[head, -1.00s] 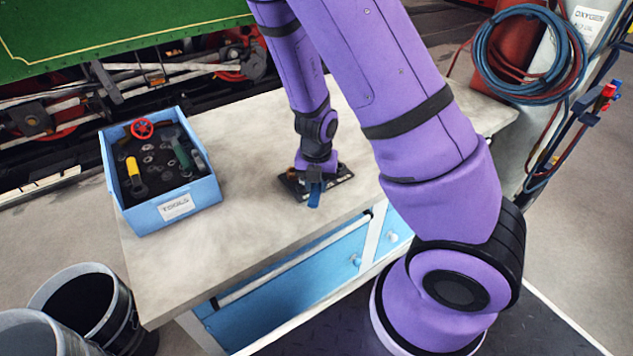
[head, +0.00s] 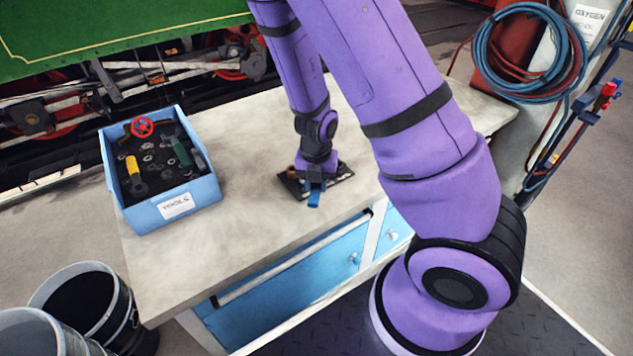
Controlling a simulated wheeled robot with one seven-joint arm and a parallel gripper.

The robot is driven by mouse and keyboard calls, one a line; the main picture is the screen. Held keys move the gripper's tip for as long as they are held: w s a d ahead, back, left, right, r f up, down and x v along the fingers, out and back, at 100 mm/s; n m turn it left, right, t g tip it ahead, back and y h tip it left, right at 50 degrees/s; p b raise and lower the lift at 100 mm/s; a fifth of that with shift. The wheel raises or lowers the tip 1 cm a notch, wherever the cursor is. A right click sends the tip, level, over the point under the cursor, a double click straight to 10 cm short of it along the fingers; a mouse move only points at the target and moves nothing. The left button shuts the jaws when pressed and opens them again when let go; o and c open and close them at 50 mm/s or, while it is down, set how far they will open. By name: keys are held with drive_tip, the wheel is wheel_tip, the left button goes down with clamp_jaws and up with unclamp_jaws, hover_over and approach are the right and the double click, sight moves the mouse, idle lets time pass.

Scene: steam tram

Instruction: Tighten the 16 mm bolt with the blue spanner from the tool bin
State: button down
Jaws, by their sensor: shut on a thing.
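My gripper (head: 315,178) is low over a dark plate (head: 340,174) on the workbench, shut on the blue spanner (head: 314,195). The spanner's blue handle sticks out below the gripper toward the bench's front edge. Its head and the bolt are hidden by my gripper, so I cannot tell whether they touch.
The workbench top (head: 245,195) is clear between the bin and the plate. Black bins (head: 105,312) stand on the floor at lower left. A green locomotive (head: 120,30) is behind the bench. Coiled hoses (head: 483,60) hang at the right.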

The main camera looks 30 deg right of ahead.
drive_tip(key=shift+f, duration=0.9)
idle(0.8)
drive_tip(key=shift+s+d+n, duration=0.3)
drive_tip(key=shift+d+n, duration=0.1)
drive_tip(key=shift+n, duration=0.2)
idle(0.4)
drive_tip(key=shift+w+a+m, duration=0.25)
drive_tip(key=shift+a+m, duration=0.05)
drive_tip(key=shift+m, duration=0.2)
idle(0.7)
drive_tip(key=shift+r, duration=1.4)
idle(2.4)
